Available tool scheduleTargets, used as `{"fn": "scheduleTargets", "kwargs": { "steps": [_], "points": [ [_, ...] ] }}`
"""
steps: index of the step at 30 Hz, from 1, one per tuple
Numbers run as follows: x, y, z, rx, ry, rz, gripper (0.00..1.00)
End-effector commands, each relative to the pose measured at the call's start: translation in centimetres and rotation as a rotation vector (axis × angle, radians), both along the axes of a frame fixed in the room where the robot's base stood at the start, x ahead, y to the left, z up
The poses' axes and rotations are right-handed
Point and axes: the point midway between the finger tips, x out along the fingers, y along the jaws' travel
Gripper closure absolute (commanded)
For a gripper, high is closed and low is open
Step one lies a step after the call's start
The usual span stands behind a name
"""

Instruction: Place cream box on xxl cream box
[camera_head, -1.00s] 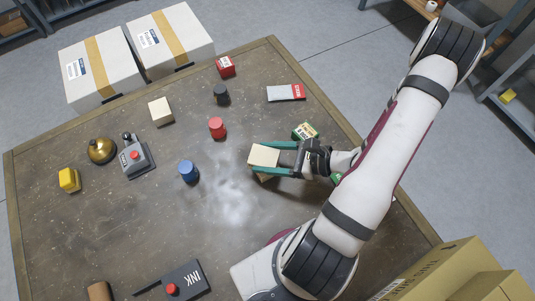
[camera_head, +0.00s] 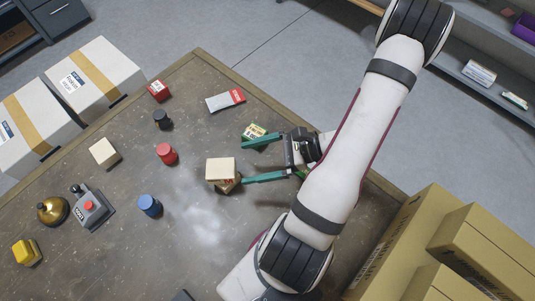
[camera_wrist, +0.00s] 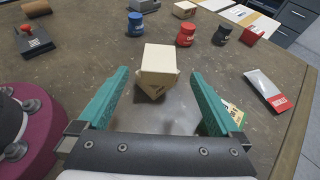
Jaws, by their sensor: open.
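A cream box (camera_head: 220,168) rests on top of another box (camera_head: 233,187), which is mostly hidden under it. In the wrist view the cream box (camera_wrist: 159,60) sits level, and the lower box (camera_wrist: 154,91) is turned relative to it, with a corner sticking out towards me. A separate cream box (camera_head: 103,152) stands on the table to the left. The frames do not show clearly which box is the xxl one. My gripper (camera_head: 254,160) is open and empty, to the right of the stack, its fingers apart from the boxes.
A green-and-yellow box (camera_head: 254,132) lies by the upper finger. Large cartons (camera_head: 400,245) are at lower right.

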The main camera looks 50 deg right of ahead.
Motion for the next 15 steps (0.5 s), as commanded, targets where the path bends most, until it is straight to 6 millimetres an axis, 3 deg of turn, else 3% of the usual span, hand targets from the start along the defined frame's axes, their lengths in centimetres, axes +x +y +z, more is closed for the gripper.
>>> {"fn": "scheduleTargets", "kwargs": {
  "steps": [3, 8, 12, 15],
  "points": [
    [-1.6, -1.7, 0.9, -0.002, 0.000, -0.004, 0.01],
    [-2.7, -2.7, 1.6, -0.001, 0.002, 0.000, 0.01],
    [-2.7, -2.5, 1.8, -0.006, 0.004, 0.017, 0.01],
    [-1.8, -0.7, 3.5, -0.085, 0.017, 0.177, 0.01]
  ]
}}
